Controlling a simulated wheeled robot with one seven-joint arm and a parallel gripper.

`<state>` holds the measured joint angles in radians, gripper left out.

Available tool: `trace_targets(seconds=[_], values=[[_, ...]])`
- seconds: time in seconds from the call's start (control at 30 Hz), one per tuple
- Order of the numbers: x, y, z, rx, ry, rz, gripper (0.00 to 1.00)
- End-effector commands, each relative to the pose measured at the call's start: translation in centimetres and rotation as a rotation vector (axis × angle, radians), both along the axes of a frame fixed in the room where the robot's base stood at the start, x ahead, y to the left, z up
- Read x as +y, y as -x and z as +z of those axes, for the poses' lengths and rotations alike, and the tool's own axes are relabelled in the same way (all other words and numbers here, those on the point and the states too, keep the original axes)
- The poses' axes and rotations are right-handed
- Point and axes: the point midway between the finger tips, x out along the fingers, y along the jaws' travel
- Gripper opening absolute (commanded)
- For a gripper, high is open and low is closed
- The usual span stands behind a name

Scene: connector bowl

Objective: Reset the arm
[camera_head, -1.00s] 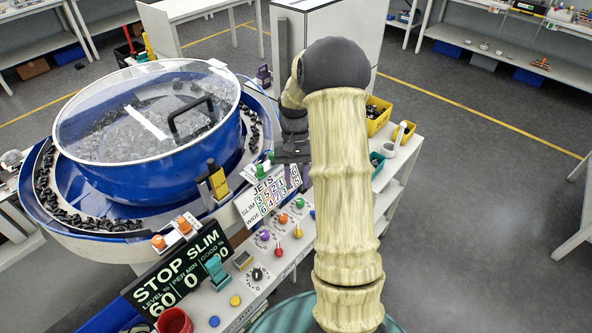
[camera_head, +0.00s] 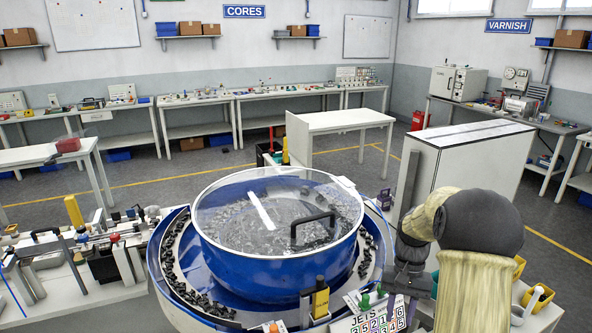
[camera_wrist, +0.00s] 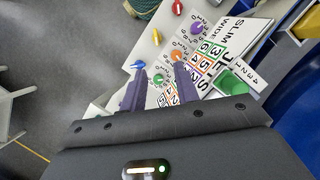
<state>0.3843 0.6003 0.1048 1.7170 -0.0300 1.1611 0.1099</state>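My gripper (camera_head: 402,284) hangs from the bent arm, over the control panel (camera_head: 372,312) at the right of the blue connector bowl (camera_head: 270,262). In the wrist view my gripper (camera_wrist: 160,82) has its two fingers apart, with nothing between them but the panel behind. The panel's coloured knobs and the JETS number card (camera_wrist: 215,60) show beyond the fingertips. The gripper seems above the panel; contact cannot be told. The bowl has a clear lid with a black handle (camera_head: 312,228) and dark connectors inside. My arm hides part of the panel.
A white cabinet (camera_head: 470,160) stands behind my arm. Yellow bins (camera_head: 537,298) are at the right. A bench with tools (camera_head: 80,262) is left of the bowl. A white table (camera_head: 340,122) stands behind. Grey floor at the right is open.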

Motion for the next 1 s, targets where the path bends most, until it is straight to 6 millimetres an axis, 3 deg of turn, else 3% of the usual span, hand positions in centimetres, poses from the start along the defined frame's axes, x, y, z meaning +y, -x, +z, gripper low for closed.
trace_targets(seconds=[0.27, 0.5, 0.7, 1.0], values=[[6.2, 4.0, 1.8, -0.212, 0.064, 0.155, 0.31], [10.6, 9.0, 2.6, -0.412, 0.097, 0.288, 0.31], [12.6, 12.5, 2.7, -0.538, 0.107, 0.36, 0.31], [12.9, 13.1, 2.7, -0.561, 0.109, 0.371, 0.31]])
